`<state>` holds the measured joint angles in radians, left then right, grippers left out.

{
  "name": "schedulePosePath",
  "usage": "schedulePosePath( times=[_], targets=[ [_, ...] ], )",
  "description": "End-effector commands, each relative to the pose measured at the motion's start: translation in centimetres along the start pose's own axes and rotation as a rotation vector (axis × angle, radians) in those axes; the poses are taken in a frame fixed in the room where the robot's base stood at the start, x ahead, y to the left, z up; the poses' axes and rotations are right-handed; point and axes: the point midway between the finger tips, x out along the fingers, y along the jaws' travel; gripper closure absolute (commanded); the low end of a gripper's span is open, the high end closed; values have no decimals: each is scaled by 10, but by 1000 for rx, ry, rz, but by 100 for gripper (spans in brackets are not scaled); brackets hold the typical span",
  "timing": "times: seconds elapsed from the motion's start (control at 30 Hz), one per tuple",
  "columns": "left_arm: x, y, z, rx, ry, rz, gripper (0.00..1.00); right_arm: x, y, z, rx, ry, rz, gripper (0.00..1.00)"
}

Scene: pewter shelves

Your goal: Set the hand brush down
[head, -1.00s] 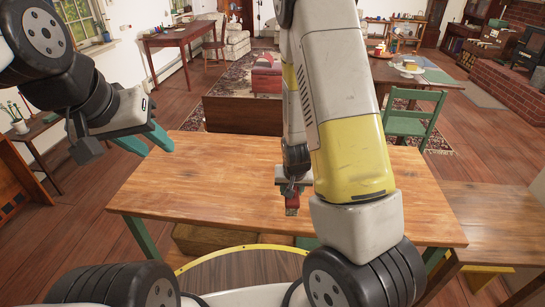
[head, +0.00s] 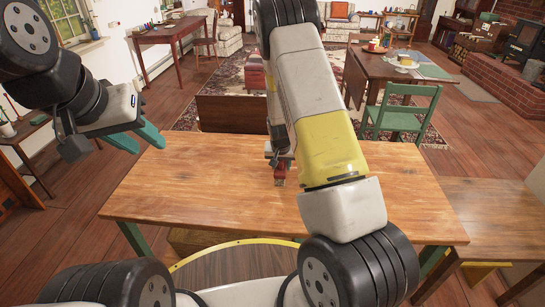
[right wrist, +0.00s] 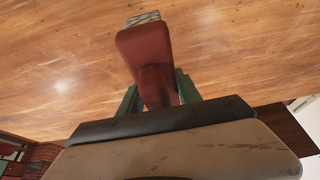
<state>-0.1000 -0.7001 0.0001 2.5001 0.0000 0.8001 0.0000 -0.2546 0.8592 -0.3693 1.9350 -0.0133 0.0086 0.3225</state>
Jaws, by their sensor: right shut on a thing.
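The hand brush (right wrist: 143,48) is dark red with a pale bristle end in the right wrist view. In the head view it is a small red shape (head: 280,172) over the wooden table (head: 190,190), partly hidden by my right arm. My right gripper (right wrist: 158,92) is shut on its handle, with a green finger on each side. Whether the brush touches the tabletop or hangs just above it, I cannot tell. My left gripper (head: 148,145) is open and empty, at the left by the table's far left corner.
The tabletop around the brush is bare. A lower wooden surface (head: 500,215) adjoins at the right. A green chair (head: 402,115) and a dining table (head: 395,72) stand beyond, with a dark wooden chest (head: 232,113) behind the table's far edge.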

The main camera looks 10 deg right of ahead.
Motion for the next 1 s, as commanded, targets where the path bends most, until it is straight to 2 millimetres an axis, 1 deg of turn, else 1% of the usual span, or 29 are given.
schedulePosePath(
  times=[0.03, 0.1, 0.2, 0.27, 0.6, 0.63, 0.73, 1.0],
  targets=[
    [0, 0, 0, 0, 0, 0, 64, 3, -1, -6, 1, 2, 0, 100],
    [0, 0, 0, 0, 0, 0, 64, 14, 0, 2, -1, -3, 2, 100],
    [0, 0, 0, 0, 0, 0, 64, 28, -1, 8, -2, -3, 1, 100],
    [0, 0, 0, 0, 0, 0, 64, 34, -1, 10, -2, -1, 0, 100],
    [0, 0, 0, 0, 0, 0, 64, 36, -1, 11, -1, 1, 0, 100],
    [0, 0, 0, 0, 0, 0, 64, 37, -1, 11, -1, 0, 0, 57],
    [0, 0, 0, 0, 0, 0, 64, 36, -1, 11, -1, 1, -1, 38],
    [0, 0, 0, 0, 0, 0, 64, 36, -1, 11, -1, 1, 0, 38]
  ],
)
